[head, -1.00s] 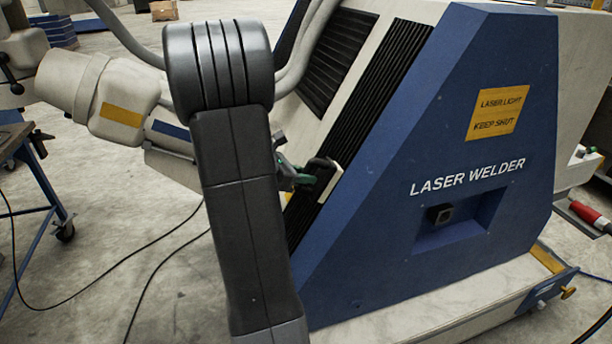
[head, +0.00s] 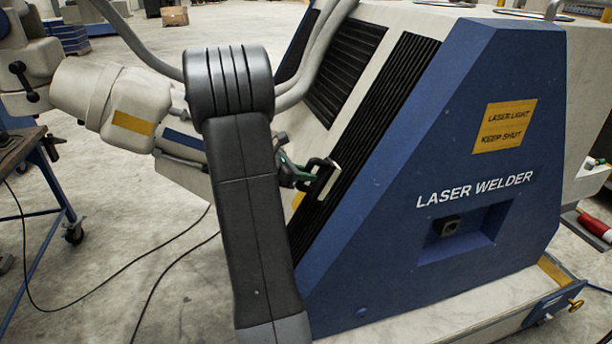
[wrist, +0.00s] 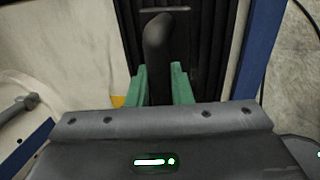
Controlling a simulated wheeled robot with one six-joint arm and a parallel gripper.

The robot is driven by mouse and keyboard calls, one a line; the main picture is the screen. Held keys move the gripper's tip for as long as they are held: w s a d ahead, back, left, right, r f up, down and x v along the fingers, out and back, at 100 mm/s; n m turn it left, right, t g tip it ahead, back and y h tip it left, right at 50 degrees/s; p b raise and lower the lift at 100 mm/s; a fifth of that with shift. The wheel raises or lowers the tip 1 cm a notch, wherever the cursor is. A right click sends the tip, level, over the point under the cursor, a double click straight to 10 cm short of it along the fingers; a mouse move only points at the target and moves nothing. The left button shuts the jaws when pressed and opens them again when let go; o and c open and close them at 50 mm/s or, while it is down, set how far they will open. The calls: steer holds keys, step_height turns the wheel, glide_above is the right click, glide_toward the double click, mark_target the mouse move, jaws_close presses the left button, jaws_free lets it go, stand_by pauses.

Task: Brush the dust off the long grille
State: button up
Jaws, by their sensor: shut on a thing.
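The long grille (head: 388,105) is a dark slatted strip running down the sloping face of the laser welder, beside its blue end panel. My gripper (head: 298,180) is shut on the dark handle of a brush (head: 323,176) with a pale edge strip. The brush is in front of the lower half of the long grille; I cannot tell whether it touches. In the wrist view the green fingers (wrist: 158,88) grip the dark handle (wrist: 157,50), with dark slats (wrist: 205,50) behind. The brush's far end is hidden there. My arm hides part of the welder's lower left, and dust is too small to tell.
A shorter, wider grille (head: 345,70) lies left of the long one on the pale casing. Grey hoses (head: 312,62) pass close above my arm. The blue panel (head: 440,140) flanks the grille on the right. A blue-legged workbench (head: 50,185) stands at the left.

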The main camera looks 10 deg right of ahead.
steer(key=shift+w+a+f, duration=0.45)
steer(key=shift+w, duration=0.25)
steer(key=shift+w+a+f, duration=0.45)
steer(key=shift+w, duration=0.2)
stand_by(0.7)
steer(key=shift+s, duration=0.15)
steer(key=shift+s+d+f+b, duration=0.15)
steer(key=shift+s+b, duration=0.2)
steer(key=shift+s, duration=0.3)
steer(key=shift+s+d+r+b, duration=0.1)
steer(key=shift+s+d+b, duration=0.15)
steer(key=shift+s, duration=0.45)
steer(key=shift+s+d+f+b, duration=0.1)
steer(key=shift+s+b, duration=0.3)
steer(key=shift+s, duration=0.25)
steer(key=s, duration=0.2)
steer(key=s+d+b, duration=0.1)
steer(key=s, duration=0.2)
steer(key=shift+s, duration=0.15)
steer(key=a+r+p, duration=0.3)
steer(key=a, duration=0.2)
steer(key=shift+s+a, duration=0.15)
steer(key=shift+s, duration=0.3)
